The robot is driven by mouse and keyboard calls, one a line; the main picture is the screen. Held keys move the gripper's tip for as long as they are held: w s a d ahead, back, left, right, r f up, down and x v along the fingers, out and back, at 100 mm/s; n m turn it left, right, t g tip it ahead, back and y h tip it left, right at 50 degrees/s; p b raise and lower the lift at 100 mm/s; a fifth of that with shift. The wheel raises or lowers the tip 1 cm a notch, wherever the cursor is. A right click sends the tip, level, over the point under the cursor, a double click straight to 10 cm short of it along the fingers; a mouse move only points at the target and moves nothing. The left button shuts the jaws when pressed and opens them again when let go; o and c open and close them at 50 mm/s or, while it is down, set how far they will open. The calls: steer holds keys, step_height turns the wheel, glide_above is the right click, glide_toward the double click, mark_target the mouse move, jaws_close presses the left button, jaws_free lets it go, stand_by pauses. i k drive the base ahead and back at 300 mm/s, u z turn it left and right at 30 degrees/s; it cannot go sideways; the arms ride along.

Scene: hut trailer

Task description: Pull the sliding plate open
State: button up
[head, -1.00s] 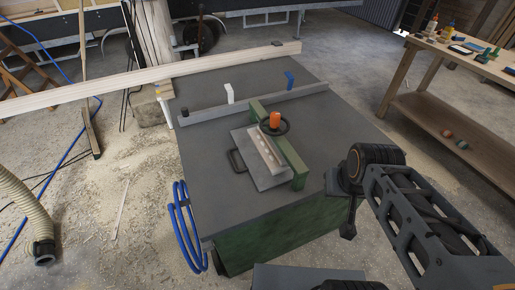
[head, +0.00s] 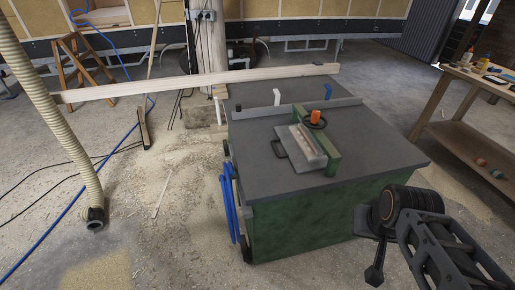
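The sliding plate (head: 306,160) is a light grey metal plate lying on the dark top of a green machine (head: 310,215). A dark loop handle (head: 279,149) sticks out at its left edge. A green bar (head: 328,152) runs along its right side, with a black handwheel and an orange knob (head: 315,117) at the far end. My arm is at the lower right, in front of the machine's right side and well apart from the plate. A dark end part, seemingly my gripper (head: 375,270), hangs low there; its fingers cannot be made out.
A workbench (head: 470,130) stands at the right.

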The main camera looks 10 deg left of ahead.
mark_target(299, 162)
steer(key=u, duration=0.95)
steer(key=i, duration=1)
steer(key=z, duration=0.05)
